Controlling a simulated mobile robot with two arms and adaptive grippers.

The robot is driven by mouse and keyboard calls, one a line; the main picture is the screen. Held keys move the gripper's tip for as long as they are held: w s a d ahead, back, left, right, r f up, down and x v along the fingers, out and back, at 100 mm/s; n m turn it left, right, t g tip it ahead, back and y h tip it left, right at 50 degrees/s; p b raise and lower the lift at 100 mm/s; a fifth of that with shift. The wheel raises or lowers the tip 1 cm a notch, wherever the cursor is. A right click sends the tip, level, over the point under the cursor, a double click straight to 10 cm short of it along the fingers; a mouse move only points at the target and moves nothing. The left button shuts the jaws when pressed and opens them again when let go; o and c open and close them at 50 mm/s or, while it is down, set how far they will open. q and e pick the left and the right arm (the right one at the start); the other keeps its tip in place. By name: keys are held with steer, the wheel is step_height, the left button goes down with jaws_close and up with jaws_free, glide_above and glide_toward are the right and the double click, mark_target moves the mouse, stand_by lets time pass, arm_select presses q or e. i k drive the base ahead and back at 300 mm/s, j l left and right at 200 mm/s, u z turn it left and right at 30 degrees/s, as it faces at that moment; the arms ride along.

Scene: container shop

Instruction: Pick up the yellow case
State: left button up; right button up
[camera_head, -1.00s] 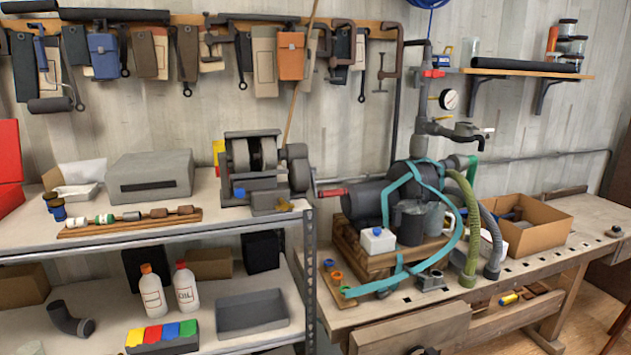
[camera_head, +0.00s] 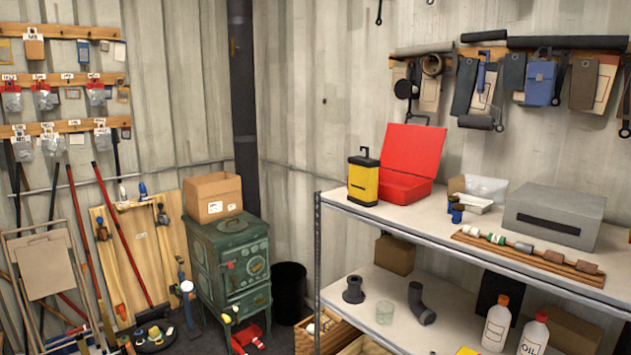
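The yellow case (camera_head: 363,180) stands upright on the left end of the top shelf (camera_head: 415,232). It has a black top with a handle and black edges. An open red box (camera_head: 407,160) stands just to its right, its lid raised. Neither of my grippers shows in the head view, so nothing is seen near or touching the case.
On the same shelf stand a grey box (camera_head: 553,212), small blue cups (camera_head: 456,212) and a wooden rack of rollers (camera_head: 526,257). Bottles and pipe pieces sit on the lower shelf. A green stove (camera_head: 231,265) with a cardboard box (camera_head: 213,197) and a black bin (camera_head: 290,292) stand left.

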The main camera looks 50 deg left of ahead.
mark_target(364, 171)
steer(key=u, duration=1.45)
